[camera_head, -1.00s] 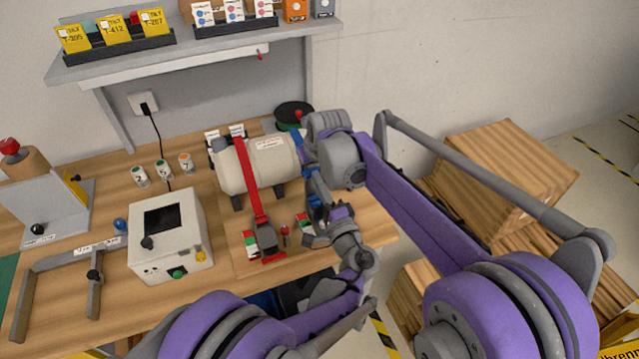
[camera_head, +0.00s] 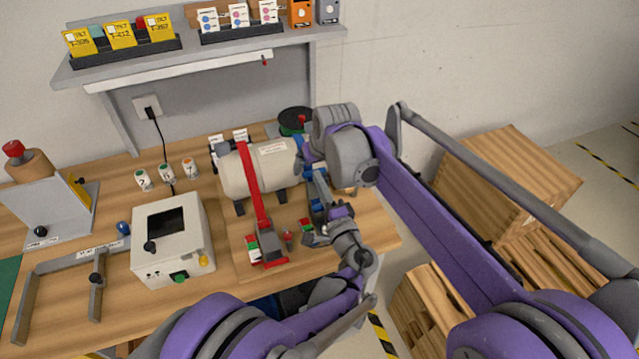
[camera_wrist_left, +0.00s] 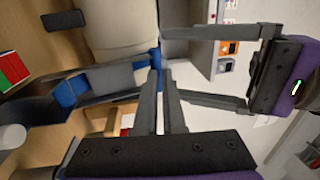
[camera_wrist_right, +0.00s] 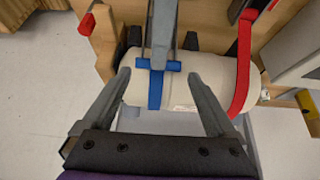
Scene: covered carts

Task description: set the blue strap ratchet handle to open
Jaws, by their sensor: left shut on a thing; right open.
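The blue strap (camera_wrist_right: 155,92) runs over a cream tank (camera_head: 258,168). Its ratchet (camera_wrist_left: 108,78), grey with blue parts, shows in the left wrist view at the tank's front side. My left gripper (camera_wrist_left: 160,78) is shut beside the ratchet, on what looks like its handle; the fingers hide most of the grip. My right gripper (camera_wrist_right: 160,78) is open above the tank, fingers on either side of the strap. It also shows in the left wrist view.
A red strap (camera_head: 254,185) with its own ratchet (camera_head: 268,247) lies left of the blue one. A white control box (camera_head: 170,240) stands further left. A shelf (camera_head: 200,55) hangs behind. Wooden crates (camera_head: 505,185) stand at the right.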

